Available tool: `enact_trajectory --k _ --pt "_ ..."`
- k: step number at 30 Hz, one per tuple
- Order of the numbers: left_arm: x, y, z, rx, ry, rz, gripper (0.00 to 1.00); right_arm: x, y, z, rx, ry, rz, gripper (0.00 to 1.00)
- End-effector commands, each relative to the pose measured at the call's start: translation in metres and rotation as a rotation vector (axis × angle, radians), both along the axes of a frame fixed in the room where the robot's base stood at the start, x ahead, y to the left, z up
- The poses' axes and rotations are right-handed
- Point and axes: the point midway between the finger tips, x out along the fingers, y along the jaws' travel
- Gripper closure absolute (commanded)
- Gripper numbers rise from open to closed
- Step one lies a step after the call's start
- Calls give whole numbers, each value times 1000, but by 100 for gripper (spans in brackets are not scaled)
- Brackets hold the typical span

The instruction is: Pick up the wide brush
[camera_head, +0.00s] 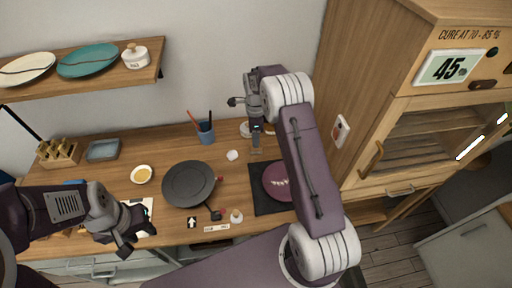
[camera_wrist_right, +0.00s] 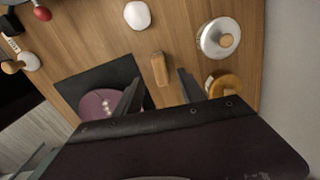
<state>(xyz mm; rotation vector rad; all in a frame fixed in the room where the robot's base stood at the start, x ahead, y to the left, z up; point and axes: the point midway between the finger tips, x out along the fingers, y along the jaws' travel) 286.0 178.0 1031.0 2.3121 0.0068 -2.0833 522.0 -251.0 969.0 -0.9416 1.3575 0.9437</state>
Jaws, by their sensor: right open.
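A small tan wooden piece (camera_wrist_right: 158,69), which looks like the wide brush, lies on the wooden table in the right wrist view, right of the black mat. My right gripper (camera_wrist_right: 160,88) is open, with its fingers to either side of the piece in that view; I see no contact. In the head view my right gripper (camera_head: 255,148) points down at the table's back, near the mat's left edge, and the brush is hard to make out behind it. My left gripper (camera_head: 139,231) is at the front left; its jaw opening is unclear.
A purple plate (camera_head: 277,184) lies on the black mat (camera_head: 262,202). A dark round plate (camera_head: 188,184), a blue cup of thin brushes (camera_head: 206,136) and a small yellow bowl (camera_head: 141,174) stand further left.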

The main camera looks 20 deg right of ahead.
Motion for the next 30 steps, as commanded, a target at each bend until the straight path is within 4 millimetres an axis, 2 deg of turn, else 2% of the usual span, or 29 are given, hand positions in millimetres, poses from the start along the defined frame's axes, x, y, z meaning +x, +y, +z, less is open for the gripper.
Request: enact_trajectory --k 3,9,13,17,24,25,29,30 --pt "0 0 5 0 0 0 64 0 0 -15 1 2 0 53" --pt "0 0 9 0 0 0 64 0 0 -24 0 1 0 53" --pt "0 0 20 0 0 0 64 -2 -2 -47 0 4 1 53" --pt "0 0 21 0 0 0 64 -1 -2 -67 0 1 1 53" --pt "0 0 20 0 0 0 64 0 -2 -71 -1 -2 1 53" --pt "0 0 20 0 0 0 64 0 -2 -71 -1 -2 1 58" --pt "0 0 20 0 0 0 64 0 -2 -71 -1 -2 1 94" --pt "0 0 20 0 0 0 64 0 -2 -71 -1 -2 1 100"
